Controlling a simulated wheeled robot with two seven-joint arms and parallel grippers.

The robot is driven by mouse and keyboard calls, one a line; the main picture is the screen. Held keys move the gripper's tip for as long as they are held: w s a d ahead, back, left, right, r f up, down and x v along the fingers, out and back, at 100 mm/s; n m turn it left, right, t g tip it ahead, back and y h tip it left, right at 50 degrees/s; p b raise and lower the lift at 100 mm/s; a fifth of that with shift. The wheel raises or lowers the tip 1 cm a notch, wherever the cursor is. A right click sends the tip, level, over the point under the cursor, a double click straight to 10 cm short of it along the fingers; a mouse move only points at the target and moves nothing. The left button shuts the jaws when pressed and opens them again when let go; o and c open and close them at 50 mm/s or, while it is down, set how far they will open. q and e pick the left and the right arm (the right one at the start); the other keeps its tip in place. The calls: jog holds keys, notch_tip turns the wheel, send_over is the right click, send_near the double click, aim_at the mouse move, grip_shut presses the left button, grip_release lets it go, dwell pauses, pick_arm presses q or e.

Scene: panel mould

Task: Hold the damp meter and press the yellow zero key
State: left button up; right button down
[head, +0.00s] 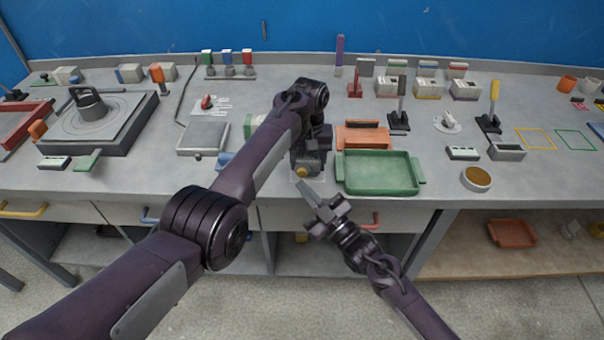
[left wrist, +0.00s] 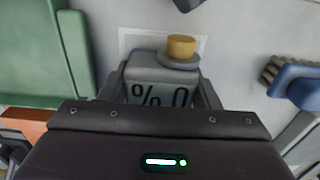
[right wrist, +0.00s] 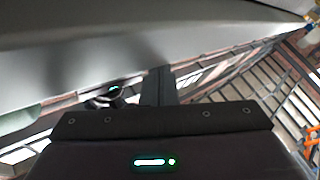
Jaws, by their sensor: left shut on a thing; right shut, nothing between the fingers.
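The damp meter (left wrist: 160,75) is a grey block with a dark "% 0" marking on its face. My left gripper (left wrist: 160,95) is shut on it, one finger on each side. The yellow zero key (left wrist: 182,47) is a round button on a grey collar at the meter's end. The key also shows in the head view (head: 302,172), below the left wrist near the bench's front edge. My right gripper (head: 303,187) is shut and empty, its tip just in front of the key, seemingly apart from it. Its shut fingers (right wrist: 158,85) also show in the right wrist view; the key does not.
A green tray (head: 380,188) and an orange tray (head: 350,142) lie right of the meter. A blue-handled thing (left wrist: 300,84) lies beside it. A grey scale plate (head: 203,137) stands to the left. The bench's front edge runs close to both grippers.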

jog(key=s, duration=0.4)
jog(key=shift+s, duration=0.15)
pick_arm(q)
jog(key=shift+f, duration=0.1)
dwell(0.4)
jog(key=o, duration=1.3)
